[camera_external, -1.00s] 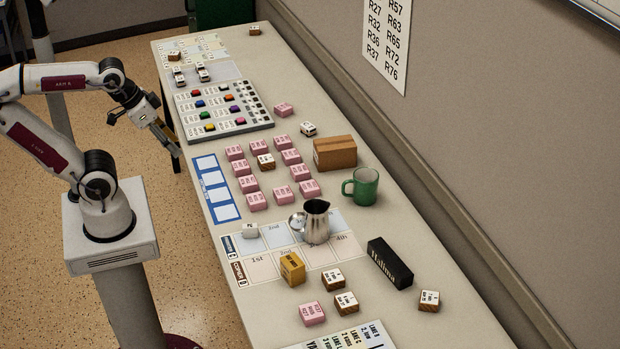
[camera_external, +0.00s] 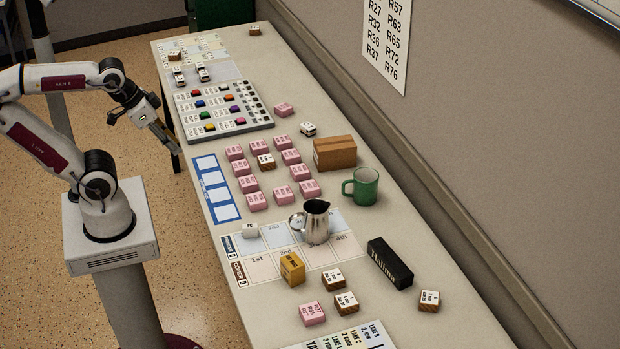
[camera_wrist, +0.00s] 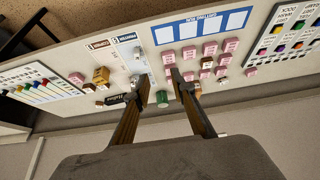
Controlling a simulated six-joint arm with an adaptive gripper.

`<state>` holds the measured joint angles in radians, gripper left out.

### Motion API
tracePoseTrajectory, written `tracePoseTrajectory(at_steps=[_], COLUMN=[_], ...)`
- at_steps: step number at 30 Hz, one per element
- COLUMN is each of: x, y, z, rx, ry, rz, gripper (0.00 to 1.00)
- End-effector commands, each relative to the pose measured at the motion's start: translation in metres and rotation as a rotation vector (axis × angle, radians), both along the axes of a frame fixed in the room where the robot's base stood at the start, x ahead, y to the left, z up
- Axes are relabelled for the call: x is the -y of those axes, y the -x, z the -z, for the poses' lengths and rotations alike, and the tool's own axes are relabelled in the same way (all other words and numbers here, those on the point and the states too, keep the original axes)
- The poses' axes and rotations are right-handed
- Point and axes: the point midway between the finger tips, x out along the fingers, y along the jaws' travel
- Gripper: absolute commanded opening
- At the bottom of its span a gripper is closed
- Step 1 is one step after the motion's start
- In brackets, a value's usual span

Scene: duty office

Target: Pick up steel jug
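The steel jug (camera_external: 316,222) stands upright on the table, on a white printed card with marked squares. Its handle points left and its spout points up to the right. My gripper (camera_external: 168,141) is in the air at the table's left edge, well to the upper left of the jug and apart from it. In the wrist view my gripper (camera_wrist: 160,76) has its two fingers spread, with nothing between them held. In that view the jug is hard to make out near the left finger, which seems to hide part of it.
A green mug (camera_external: 362,187) stands behind the jug to the right. A yellow block (camera_external: 292,268) sits in front of it, and a black box (camera_external: 390,263) lies to its right. Several pink blocks (camera_external: 283,195) and a cardboard box (camera_external: 335,153) are farther back.

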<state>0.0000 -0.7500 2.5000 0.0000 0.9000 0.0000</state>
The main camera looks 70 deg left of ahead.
Motion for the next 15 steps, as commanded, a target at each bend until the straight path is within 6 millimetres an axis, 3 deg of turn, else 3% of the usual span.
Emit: tracePoseTrajectory(at_steps=[8,15], x=[-0.002,-0.017], y=[-0.003,-0.033], z=[-0.001,-0.010], rx=[0.004,0.053], ry=[-0.009,-0.104], rz=[0.006,0.070], gripper=[0.25,0.25])
